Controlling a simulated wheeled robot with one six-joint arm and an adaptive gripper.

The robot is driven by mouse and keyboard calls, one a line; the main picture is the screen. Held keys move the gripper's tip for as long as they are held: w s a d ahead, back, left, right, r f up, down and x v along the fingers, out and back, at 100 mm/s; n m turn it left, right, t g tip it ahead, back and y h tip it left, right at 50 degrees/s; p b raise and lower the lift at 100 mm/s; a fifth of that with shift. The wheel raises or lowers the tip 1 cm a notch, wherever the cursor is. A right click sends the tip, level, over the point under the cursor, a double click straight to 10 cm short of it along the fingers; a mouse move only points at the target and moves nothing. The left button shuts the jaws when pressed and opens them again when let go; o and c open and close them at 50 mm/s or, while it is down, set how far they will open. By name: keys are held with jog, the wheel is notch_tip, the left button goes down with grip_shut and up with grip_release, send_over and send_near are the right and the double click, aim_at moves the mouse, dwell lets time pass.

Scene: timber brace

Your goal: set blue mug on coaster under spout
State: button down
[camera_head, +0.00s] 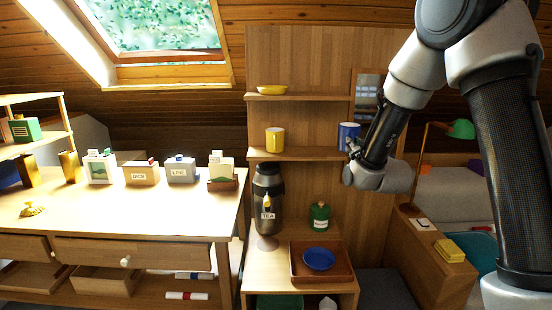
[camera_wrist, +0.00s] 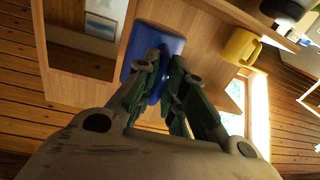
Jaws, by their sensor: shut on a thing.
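The blue mug (camera_head: 348,132) is at the right end of the middle shelf, upright in the head view. Whether its base touches the shelf board is unclear. My gripper (camera_head: 353,148) reaches it from the right; in the wrist view the fingers of my gripper (camera_wrist: 165,62) are closed on the blue mug (camera_wrist: 172,42). A dark urn labelled TEA (camera_head: 266,203) stands on the counter below, at the left. A round brownish coaster (camera_head: 267,243) lies at its foot. The spout is too small to make out clearly.
A yellow mug (camera_head: 275,139) stands left on the same middle shelf (camera_head: 310,154). A yellow dish (camera_head: 272,90) sits on the upper shelf. A brown tray (camera_head: 340,262) with a blue bowl (camera_head: 318,259) and a green canister (camera_head: 319,216) stand right of the urn.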

jog(key=s+d+f+m+h, duration=0.1)
jog(key=s+d+f, duration=0.1)
jog(key=f, duration=0.9)
jog(key=s+d+f+h, duration=0.1)
jog(key=s+d+f, duration=0.15)
jog(key=f, duration=0.85)
jog(key=s, duration=0.1)
jog(key=s+r, duration=0.1)
jog(key=s, duration=0.3)
jog(key=shift+s+a+r, duration=0.1)
jog(key=shift+s+r, duration=0.15)
jog(key=shift+r, duration=0.15)
